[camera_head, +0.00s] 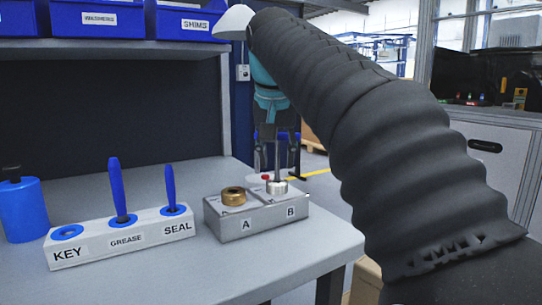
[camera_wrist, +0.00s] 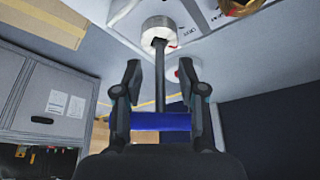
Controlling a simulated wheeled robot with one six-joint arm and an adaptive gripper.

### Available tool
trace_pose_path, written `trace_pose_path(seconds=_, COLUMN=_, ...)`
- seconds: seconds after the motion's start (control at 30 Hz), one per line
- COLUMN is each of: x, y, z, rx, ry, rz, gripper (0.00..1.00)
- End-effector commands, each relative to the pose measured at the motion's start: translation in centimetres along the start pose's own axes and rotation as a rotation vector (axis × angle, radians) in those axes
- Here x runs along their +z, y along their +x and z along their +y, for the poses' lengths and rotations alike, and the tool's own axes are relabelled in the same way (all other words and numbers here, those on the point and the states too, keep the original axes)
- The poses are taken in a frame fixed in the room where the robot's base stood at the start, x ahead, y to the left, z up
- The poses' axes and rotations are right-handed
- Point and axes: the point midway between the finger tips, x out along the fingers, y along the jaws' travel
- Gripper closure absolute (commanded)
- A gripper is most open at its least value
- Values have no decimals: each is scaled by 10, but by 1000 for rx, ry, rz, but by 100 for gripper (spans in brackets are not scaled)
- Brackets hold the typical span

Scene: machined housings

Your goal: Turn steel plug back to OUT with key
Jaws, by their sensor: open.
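The grey housing (camera_head: 233,224) stands on the bench, with a brass plug (camera_head: 233,196) at A and a steel plug (camera_head: 277,187) at B. The steel plug also shows in the wrist view (camera_wrist: 160,31). The key's dark shaft (camera_wrist: 160,80) runs from my gripper into the middle of the steel plug. Its blue handle (camera_wrist: 161,121) lies between my fingers. My gripper (camera_wrist: 161,80) is open around the key, above B; in the head view it shows beside my arm (camera_head: 277,160). The shaft's tip is hidden in the plug. Markings by the plug are too small to read surely.
A white rack (camera_head: 120,238) left of the housing has an empty KEY hole (camera_head: 67,232) and blue-handled tools at GREASE (camera_head: 118,188) and SEAL (camera_head: 170,186). A blue container (camera_head: 22,210) stands at far left. The bench front (camera_head: 215,270) is clear.

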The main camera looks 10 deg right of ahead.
Motion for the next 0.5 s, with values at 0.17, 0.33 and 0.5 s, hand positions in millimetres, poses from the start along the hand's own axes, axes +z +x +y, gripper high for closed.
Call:
trace_pose_path(seconds=0.17, x=3, y=20, z=0, rx=0, ry=0, rz=-2, gripper=60)
trace_pose_path(seconds=0.33, x=3, y=24, z=0, rx=0, ry=0, rz=-1, gripper=60)
trace_pose_path(seconds=0.5, x=2, y=24, z=0, rx=0, ry=0, rz=-1, gripper=60)
